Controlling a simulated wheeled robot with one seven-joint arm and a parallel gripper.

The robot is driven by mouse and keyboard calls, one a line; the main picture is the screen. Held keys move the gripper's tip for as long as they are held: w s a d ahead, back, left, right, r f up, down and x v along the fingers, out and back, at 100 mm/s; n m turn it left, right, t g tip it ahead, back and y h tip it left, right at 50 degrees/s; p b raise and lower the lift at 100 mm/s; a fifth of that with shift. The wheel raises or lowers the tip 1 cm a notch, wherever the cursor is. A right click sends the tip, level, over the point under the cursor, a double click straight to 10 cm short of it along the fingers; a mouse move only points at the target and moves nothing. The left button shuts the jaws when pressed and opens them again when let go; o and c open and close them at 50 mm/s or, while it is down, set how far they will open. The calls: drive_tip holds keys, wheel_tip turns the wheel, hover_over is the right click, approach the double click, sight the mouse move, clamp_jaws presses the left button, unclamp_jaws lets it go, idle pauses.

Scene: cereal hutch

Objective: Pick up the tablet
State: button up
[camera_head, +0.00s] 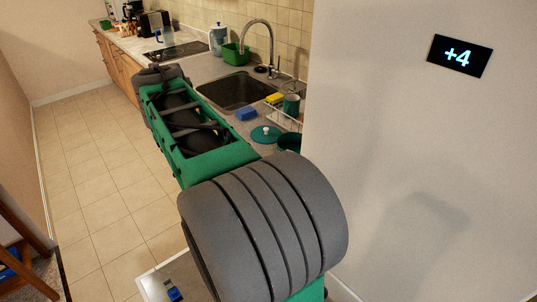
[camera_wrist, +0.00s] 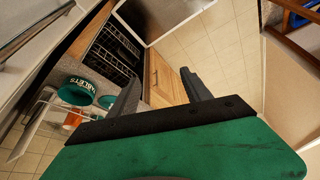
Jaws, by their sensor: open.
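A green round tin (camera_wrist: 78,93) lettered "TABLETS" stands left of my gripper in the wrist view. In the head view, a green container (camera_head: 290,142) on the counter is partly hidden by my arm. A green lid with a pale knob (camera_head: 265,134) lies beside it. A smaller green round thing (camera_wrist: 107,101) is next to the tin in the wrist view. I cannot make out a single tablet. My gripper (camera_wrist: 160,80) is open, with nothing between its fingers, and apart from the tin. In the head view its fingers are hidden.
The sink (camera_head: 238,91) is set in the counter. A blue sponge (camera_head: 246,114), yellow sponge (camera_head: 274,98), green mug (camera_head: 291,104) and wire rack (camera_head: 287,119) are near it. A wall (camera_head: 420,150) bounds the right side. The tiled floor (camera_head: 105,180) has free room at left.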

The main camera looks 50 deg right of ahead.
drive_tip(key=d+f+m+b, duration=0.1)
drive_tip(key=d, duration=0.5)
drive_tip(key=d+f+m+g+b, duration=0.1)
drive_tip(key=d+f+m, duration=0.1)
drive_tip(key=d, duration=0.4)
drive_tip(key=d+f+m+h+b, duration=0.1)
drive_tip(key=d+f+m, duration=0.1)
drive_tip(key=d, duration=0.3)
drive_tip(key=shift+w+d+f+g, duration=0.2)
drive_tip(key=shift+d+g, duration=0.1)
drive_tip(key=shift+d, duration=0.1)
drive_tip(key=shift+c, duration=0.7)
drive_tip(key=s+d+f+m+g+b, duration=0.1)
drive_tip(key=s+d+f+m, duration=0.25)
drive_tip(key=d, duration=0.55)
drive_tip(key=s+d+f+m+g+b, duration=0.15)
drive_tip(key=s+d+f, duration=0.3)
drive_tip(key=d, duration=0.45)
drive_tip(key=shift+t, duration=0.45)
drive_tip(key=x, duration=0.6)
drive_tip(key=shift+s+d+f, duration=0.1)
drive_tip(key=shift+d+f, duration=0.15)
drive_tip(key=shift+f, duration=0.05)
drive_tip(key=shift+h, duration=0.3)
clamp_jaws()
